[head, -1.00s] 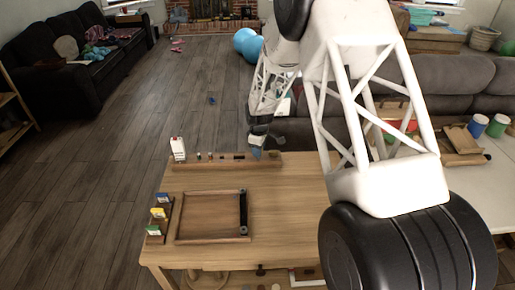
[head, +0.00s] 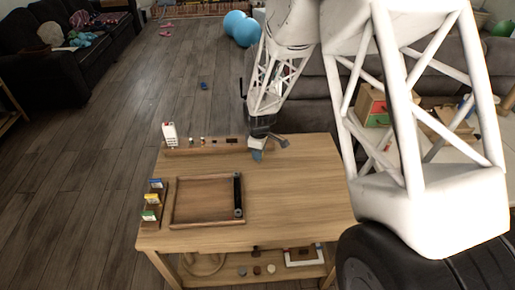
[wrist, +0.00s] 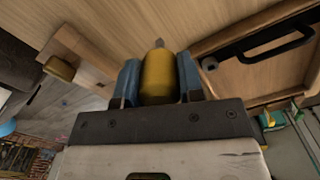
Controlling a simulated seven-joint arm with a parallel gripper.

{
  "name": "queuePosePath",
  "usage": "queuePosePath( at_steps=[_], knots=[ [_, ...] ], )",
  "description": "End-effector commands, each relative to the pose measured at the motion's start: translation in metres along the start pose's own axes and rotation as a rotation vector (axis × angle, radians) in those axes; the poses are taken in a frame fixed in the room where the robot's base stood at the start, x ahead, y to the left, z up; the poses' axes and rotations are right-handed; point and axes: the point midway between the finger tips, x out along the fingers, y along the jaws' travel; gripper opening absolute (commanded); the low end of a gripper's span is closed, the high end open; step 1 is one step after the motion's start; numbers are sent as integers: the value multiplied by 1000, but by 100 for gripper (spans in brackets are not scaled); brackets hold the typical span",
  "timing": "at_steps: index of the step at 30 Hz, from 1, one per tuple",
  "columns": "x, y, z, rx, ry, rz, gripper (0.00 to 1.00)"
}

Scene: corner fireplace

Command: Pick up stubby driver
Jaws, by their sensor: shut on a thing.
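The stubby driver (wrist: 158,76) has a fat yellow handle and a short metal shaft. In the wrist view its handle is between the two blue fingers of my gripper (wrist: 159,84), and the shaft points away from the wrist. My gripper is shut on the handle. In the head view my gripper (head: 258,154) is at the back of the wooden table, by the right end of the tool rail. The driver cannot be made out there.
The wooden tool rail (head: 188,150) holds a white box (head: 169,131) and several small items. A wooden tray (head: 206,222) with a black bar lies in front. A small card rack (head: 152,205) stands left of it. The table's right half (head: 305,190) is clear.

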Motion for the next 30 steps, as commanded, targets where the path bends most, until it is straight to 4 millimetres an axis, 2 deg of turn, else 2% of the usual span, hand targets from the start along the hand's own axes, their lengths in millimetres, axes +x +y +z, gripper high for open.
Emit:
queuePosePath(
  at_steps=[23, 30],
  knots=[
    [0, -3, 1, -4, 0, 0, 16],
    [-3, -14, -1, -80, 0, 0, 16]
  ],
)
